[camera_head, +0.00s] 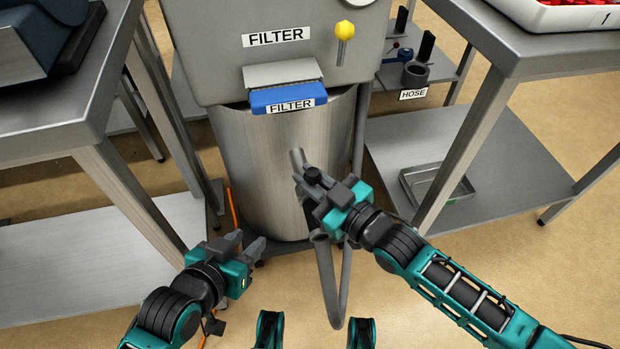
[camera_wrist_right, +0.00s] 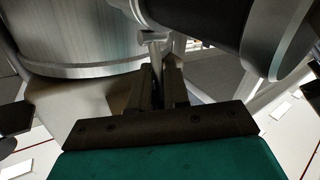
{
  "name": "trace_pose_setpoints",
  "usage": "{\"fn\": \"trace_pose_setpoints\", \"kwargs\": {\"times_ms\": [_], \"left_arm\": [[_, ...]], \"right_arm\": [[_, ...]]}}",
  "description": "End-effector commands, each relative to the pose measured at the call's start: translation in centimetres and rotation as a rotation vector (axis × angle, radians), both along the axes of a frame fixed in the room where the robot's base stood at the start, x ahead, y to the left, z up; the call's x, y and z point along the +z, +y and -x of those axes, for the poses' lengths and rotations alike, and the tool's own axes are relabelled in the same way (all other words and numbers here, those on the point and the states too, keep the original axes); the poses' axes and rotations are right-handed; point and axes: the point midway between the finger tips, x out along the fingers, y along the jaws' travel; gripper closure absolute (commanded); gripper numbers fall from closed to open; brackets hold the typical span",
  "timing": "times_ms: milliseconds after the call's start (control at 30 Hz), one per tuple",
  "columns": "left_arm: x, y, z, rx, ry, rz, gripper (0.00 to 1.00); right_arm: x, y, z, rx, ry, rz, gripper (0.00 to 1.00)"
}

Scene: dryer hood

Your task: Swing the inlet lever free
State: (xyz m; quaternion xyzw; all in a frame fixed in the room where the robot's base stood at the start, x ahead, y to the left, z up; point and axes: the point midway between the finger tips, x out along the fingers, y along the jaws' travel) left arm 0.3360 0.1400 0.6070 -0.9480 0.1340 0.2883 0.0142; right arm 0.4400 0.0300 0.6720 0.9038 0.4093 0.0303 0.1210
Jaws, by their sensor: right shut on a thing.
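The steel drum (camera_head: 285,150) of the dryer stands in the middle of the head view. A grey hose (camera_head: 327,285) hangs in a loop in front of it, and a grey pipe end (camera_head: 297,158) shows just above my right gripper. My right gripper (camera_head: 308,190) is shut in front of the drum. In the right wrist view its fingers (camera_wrist_right: 163,88) close around a thin pale metal bar (camera_wrist_right: 150,37), seemingly the inlet lever, beside a thick dark cylinder (camera_wrist_right: 205,20). The fingers hide most of the bar. My left gripper (camera_head: 249,241) is open and empty, left of the hose.
A blue filter handle (camera_head: 287,96) and a yellow-knobbed lever (camera_head: 344,30) are on the hood above. Steel tables stand left (camera_head: 60,125) and right (camera_head: 545,50). A small tray (camera_head: 437,184) lies on the right lower shelf. A hose holder (camera_head: 414,75) stands behind. Floor in front is clear.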

Motion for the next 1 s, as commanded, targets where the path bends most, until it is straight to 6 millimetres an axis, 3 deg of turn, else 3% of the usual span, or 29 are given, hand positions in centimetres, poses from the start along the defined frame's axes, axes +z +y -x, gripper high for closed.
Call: {"fn": "trace_pose_setpoints", "kwargs": {"times_ms": [533, 567, 767, 1000], "left_arm": [[-0.12, -0.12, 0.07, -0.006, 0.001, -0.002, 0.61], [-0.12, -0.11, 0.08, -0.006, 0.001, -0.002, 0.61], [-0.16, -0.07, 0.11, -0.007, 0.001, -0.003, 0.61], [-0.19, -0.05, 0.14, -0.007, 0.002, -0.003, 0.61]], "right_arm": [[0.57, 0.08, 0.04, 0.001, -0.037, -0.021, 1.00], [0.56, 0.09, 0.04, 0.001, -0.037, -0.021, 0.83], [0.47, 0.09, 0.07, 0.002, -0.034, -0.019, 0.64], [0.21, 0.01, 0.12, 0.001, -0.030, -0.014, 0.63]]}}
